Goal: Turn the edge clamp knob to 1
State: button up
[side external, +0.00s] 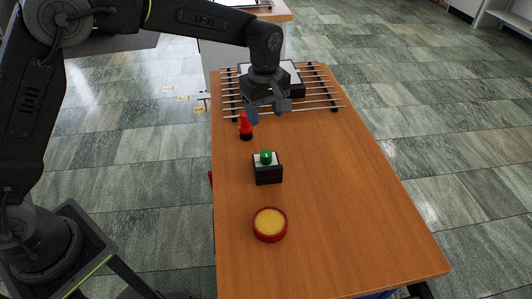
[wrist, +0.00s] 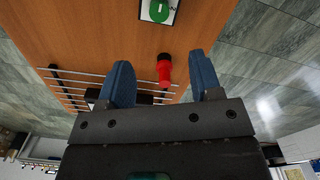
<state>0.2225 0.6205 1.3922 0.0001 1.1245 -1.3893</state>
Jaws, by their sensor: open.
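A small red knob (side external: 245,122) on a black base stands near the table's left edge in the side view; it appears to be the edge clamp knob. In the wrist view the red knob (wrist: 165,72) shows between my two blue fingers, its black end pointing up the picture. My gripper (side external: 268,112) is open and empty, above the table and just right of the knob in the side view. Its fingers (wrist: 162,80) are spread wide in the wrist view, and nothing touches them visibly. No number or mark on the knob is legible.
A black box with a green button (side external: 266,157) stands nearer the camera, and a round red-rimmed yellow pad (side external: 270,223) is nearer still. A rack of metal rods (side external: 320,95) with a dark-and-white device (side external: 290,75) covers the table's far end. The right side of the wooden table (side external: 350,190) is clear.

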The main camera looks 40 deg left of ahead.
aim_at(266, 153)
notch_tip(266, 153, down, 14)
jog(key=shift+w+f, duration=0.1)
dwell(0.5)
jog(key=c, duration=0.9)
